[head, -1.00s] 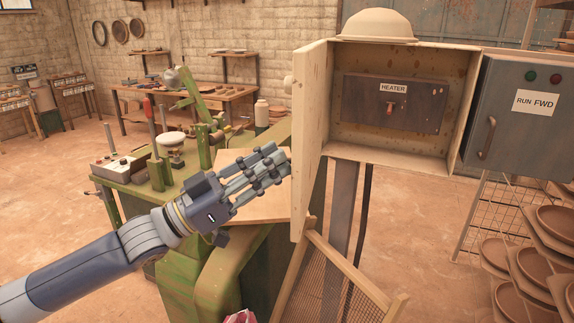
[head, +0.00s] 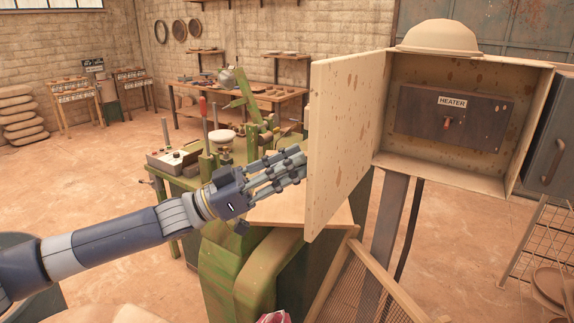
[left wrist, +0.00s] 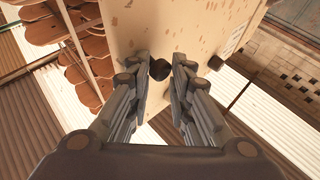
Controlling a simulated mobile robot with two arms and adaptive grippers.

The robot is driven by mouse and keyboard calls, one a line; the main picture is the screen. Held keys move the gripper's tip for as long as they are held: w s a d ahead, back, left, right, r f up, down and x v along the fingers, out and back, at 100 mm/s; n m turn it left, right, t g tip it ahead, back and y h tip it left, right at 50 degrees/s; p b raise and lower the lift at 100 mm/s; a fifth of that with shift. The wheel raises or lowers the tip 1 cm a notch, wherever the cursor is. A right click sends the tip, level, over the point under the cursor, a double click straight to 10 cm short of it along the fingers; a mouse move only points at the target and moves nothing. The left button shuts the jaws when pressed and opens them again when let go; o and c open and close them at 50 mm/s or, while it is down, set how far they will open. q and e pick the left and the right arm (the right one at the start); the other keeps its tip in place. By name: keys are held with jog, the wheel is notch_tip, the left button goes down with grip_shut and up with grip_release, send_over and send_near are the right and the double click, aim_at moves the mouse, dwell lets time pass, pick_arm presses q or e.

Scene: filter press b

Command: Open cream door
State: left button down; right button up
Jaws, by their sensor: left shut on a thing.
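The cream door (head: 338,138) hangs open on the left side of a cream box (head: 447,180), its speckled inner face showing in the head view. My left gripper (head: 304,166) is at the door's left edge, its fingertips partly hidden behind the door. In the left wrist view, the door's outer face (left wrist: 190,30) fills the top middle. A dark knob (left wrist: 159,69) on it sits between the fingertips of my left gripper (left wrist: 160,75), which is shut on it. My right gripper is in neither view.
Inside the box is a dark panel marked HEATER (head: 453,119) with a small switch. A cream helmet-shaped thing (head: 440,37) lies on top. A green machine (head: 230,265) stands below my left arm. A wooden-framed mesh screen (head: 350,290) leans under the box.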

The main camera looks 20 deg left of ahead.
pick_arm(q)
jog(key=shift+w+a+r+t+y, duration=0.3)
jog(key=shift+a+r, duration=0.05)
jog(key=shift+r, duration=0.25)
jog(key=c, duration=1.7)
grip_release()
jog(key=shift+o, duration=1.1)
jog(key=shift+w+d+f, duration=0.1)
jog(key=shift+w, duration=0.15)
jog(key=shift+w+d, duration=0.15)
jog(key=shift+d, duration=0.05)
jog(key=shift+a+f, duration=0.1)
jog(key=v, duration=1.2)
jog(key=shift+f, duration=0.3)
